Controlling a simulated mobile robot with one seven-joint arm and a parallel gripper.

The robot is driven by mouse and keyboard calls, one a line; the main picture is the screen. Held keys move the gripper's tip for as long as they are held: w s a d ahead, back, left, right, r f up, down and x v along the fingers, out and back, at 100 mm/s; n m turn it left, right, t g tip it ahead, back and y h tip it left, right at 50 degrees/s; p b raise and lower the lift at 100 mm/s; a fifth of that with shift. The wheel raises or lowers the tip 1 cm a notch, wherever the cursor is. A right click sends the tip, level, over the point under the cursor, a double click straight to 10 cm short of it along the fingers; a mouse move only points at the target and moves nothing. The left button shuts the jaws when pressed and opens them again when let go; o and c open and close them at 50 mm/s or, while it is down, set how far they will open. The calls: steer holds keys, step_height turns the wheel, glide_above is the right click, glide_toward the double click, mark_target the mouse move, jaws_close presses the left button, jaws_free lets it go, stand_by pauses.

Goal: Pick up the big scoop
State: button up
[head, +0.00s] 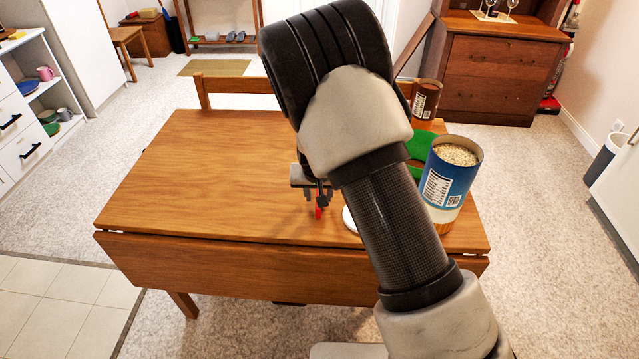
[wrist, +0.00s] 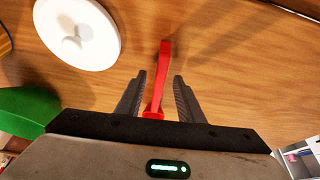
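A red scoop (head: 318,213) with a long, narrow handle is on the wooden table, below my gripper (head: 318,197). In the wrist view the red scoop (wrist: 165,65) extends from between the fingers to beyond their tips. My gripper (wrist: 161,78) is open, with one finger on each side of the red piece and a visible gap on both sides. The scoop's near end is partly hidden by the gripper body, so its bowl and size are hard to tell. No other scoop is clearly visible.
A white knobbed lid (wrist: 85,20) lies beside the scoop. A blue canister of oats (head: 447,188), a brown canister (head: 425,100) and green items (head: 421,143) stand at the table's right side. The left part of the wooden table (head: 200,180) is clear.

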jaws_close()
